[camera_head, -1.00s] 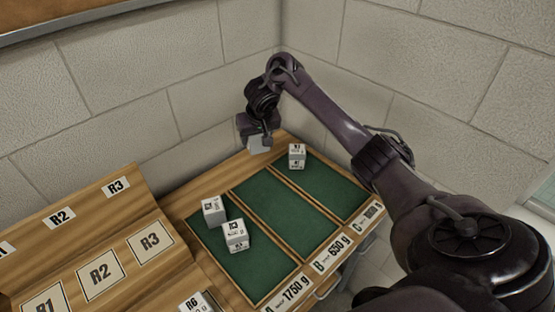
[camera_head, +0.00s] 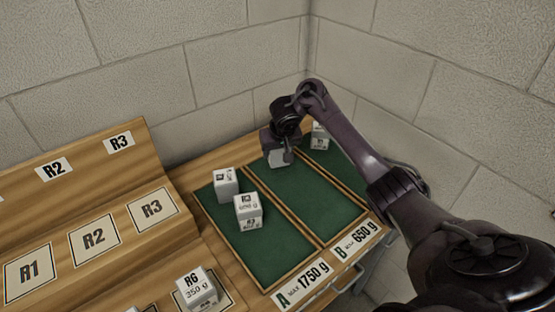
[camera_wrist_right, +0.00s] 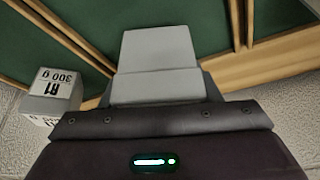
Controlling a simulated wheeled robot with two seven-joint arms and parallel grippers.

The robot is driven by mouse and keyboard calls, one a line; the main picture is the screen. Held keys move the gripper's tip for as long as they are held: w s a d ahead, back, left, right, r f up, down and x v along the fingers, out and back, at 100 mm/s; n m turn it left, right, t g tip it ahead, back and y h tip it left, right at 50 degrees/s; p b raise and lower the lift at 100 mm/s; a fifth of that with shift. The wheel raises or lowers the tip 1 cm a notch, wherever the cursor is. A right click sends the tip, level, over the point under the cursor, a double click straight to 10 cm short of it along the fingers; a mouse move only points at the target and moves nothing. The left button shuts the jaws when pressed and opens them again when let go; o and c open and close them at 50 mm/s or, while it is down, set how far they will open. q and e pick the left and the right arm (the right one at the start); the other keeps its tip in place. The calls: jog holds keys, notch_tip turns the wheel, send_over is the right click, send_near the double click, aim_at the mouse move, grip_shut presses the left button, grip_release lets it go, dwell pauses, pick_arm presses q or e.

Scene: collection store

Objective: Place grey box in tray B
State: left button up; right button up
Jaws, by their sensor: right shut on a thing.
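My right gripper (camera_head: 277,147) is shut on the grey box (camera_head: 281,159) and points down at the far end of tray B (camera_head: 325,205), the middle green tray. The plain grey box also shows in the right wrist view (camera_wrist_right: 160,50), between the jaws with green floor behind it. I cannot tell whether its underside touches the tray floor. Tray B's label (camera_head: 356,241) reads MAX 650 g. No other box shows in tray B. My left gripper is not in view.
Tray A (camera_head: 265,262), left of B, holds two white boxes (camera_head: 226,184) (camera_head: 248,210). A white box (camera_head: 319,136) stands beyond my arm on the right; a box marked R1 300 g (camera_wrist_right: 52,92) shows in the wrist view. Box R6 (camera_head: 196,286) stands front left. Walls close off the back.

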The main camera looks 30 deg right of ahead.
notch_tip(320, 180, down, 2)
jog(key=shift+f, duration=0.1)
jog(key=shift+w, duration=0.1)
jog(key=shift+f, duration=0.2)
jog(key=o, duration=1.3)
jog(key=shift+r, duration=0.1)
